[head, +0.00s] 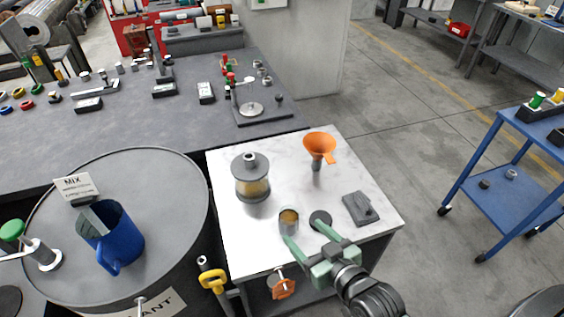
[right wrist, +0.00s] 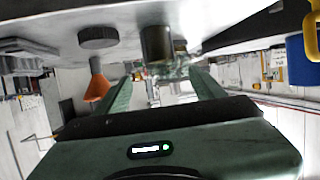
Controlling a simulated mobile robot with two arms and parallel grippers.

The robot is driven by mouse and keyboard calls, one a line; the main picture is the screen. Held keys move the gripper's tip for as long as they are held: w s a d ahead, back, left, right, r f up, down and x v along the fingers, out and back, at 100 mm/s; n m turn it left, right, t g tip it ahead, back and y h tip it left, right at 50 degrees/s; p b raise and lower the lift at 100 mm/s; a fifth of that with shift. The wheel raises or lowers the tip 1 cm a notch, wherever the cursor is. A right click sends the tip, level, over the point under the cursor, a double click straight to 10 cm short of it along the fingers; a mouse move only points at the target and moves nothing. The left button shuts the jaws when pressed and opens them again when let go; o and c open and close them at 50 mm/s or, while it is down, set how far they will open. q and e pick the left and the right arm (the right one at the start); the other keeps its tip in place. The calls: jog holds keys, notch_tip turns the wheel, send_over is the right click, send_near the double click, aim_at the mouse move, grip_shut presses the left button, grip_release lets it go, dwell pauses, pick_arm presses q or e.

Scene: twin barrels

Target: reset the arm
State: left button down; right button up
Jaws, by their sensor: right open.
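My right gripper (head: 303,232) is open, low over the front of the white marble-topped table (head: 285,165). Its green fingers point at a small metal cup (head: 289,221) with amber contents. The left fingertip appears close to the cup; I cannot tell if they touch. A black disc (head: 320,219) lies by the right fingertip. In the right wrist view, which looks upside down, the open jaws (right wrist: 161,82) show nothing held, and the cup (right wrist: 157,43) stands beyond the fingertips, between their lines. My left gripper is not in view.
A glass jar with a grey lid (head: 251,178), an orange funnel (head: 319,148) and a dark grey block (head: 360,208) stand on the same table. A blue jug (head: 118,240) sits on the grey barrel (head: 170,185) at left. Open floor (head: 410,150) lies right of the table.

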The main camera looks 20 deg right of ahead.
jog(key=shift+f, duration=0.1)
jog(key=s+d+f+g+h, duration=0.25)
jog(key=s+g, duration=0.25)
jog(key=s, duration=0.3)
jog(key=s+d+f+g+h, duration=0.1)
jog(key=s+f+g, duration=0.35)
jog(key=s, duration=0.25)
notch_tip(320, 180, down, 26)
jog(key=s+r+g, duration=0.1)
jog(key=s+g, duration=0.1)
jog(key=s+d+f+g+b, duration=0.1)
jog(key=s+d+f, duration=0.2)
jog(key=s+f, duration=1.3)
jog(key=shift+s+f, duration=0.25)
jog(key=shift+f, duration=0.3)
